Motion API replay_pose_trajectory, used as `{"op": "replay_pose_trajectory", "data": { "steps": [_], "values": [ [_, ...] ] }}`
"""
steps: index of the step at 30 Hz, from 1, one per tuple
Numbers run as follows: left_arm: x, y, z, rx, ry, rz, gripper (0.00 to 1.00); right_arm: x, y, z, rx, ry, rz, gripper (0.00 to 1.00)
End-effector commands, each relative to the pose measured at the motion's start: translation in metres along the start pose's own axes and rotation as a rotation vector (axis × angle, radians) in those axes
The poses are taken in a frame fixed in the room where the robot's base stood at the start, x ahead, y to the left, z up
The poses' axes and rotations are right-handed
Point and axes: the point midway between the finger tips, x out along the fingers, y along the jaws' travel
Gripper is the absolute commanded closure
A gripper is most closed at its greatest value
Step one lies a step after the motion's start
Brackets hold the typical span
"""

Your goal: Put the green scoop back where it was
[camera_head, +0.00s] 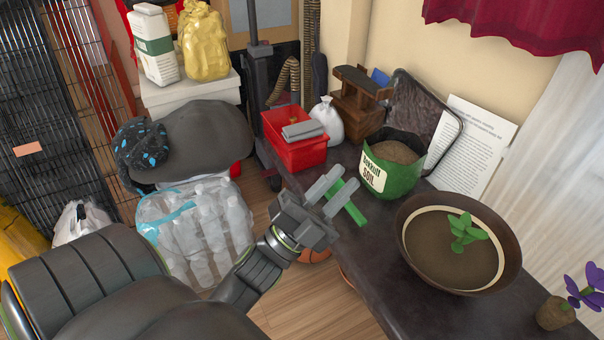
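The green scoop (352,210) is at the near edge of the dark tabletop, left of the soil bag. My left gripper (340,183) is at the scoop, with its two grey fingers apart. Green shows between the fingers and also past the lower finger, which covers part of the scoop. I cannot tell whether the fingers grip it or whether it rests on the table. The green soil bag (405,178), open and filled with brown soil, stands on the table behind and to the right. My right gripper is not in view.
A wide brown bowl (407,235) with soil and a seedling stands on the right. A red tote (297,152) with grey items, a white sack (328,121) and a wooden stand (358,102) are behind. A clear bag of bottles (195,232) is on the floor.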

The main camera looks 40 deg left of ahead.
Motion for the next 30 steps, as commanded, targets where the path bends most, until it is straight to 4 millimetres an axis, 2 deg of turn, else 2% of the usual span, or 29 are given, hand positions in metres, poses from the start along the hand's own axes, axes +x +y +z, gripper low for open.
{"op": "replay_pose_trajectory", "data": {
  "steps": [1, 3, 6, 10, 15, 30],
  "values": [
    [-0.011, -0.008, 0.007, -0.159, -0.103, -0.017, 0.76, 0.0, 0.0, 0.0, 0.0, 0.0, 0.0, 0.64],
    [-0.025, -0.013, 0.017, -0.367, -0.226, -0.04, 0.76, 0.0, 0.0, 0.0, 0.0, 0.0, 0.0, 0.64],
    [-0.041, -0.015, 0.025, -0.606, -0.356, -0.07, 0.76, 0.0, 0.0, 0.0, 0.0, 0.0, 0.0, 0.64],
    [-0.054, -0.014, 0.029, -0.793, -0.452, -0.095, 0.76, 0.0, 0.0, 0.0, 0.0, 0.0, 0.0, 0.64],
    [-0.058, -0.013, 0.029, -0.858, -0.482, -0.104, 0.76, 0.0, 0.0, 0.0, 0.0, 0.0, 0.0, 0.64],
    [-0.058, -0.013, 0.029, -0.852, -0.479, -0.102, 0.76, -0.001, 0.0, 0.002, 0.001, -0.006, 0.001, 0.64]
  ]
}}
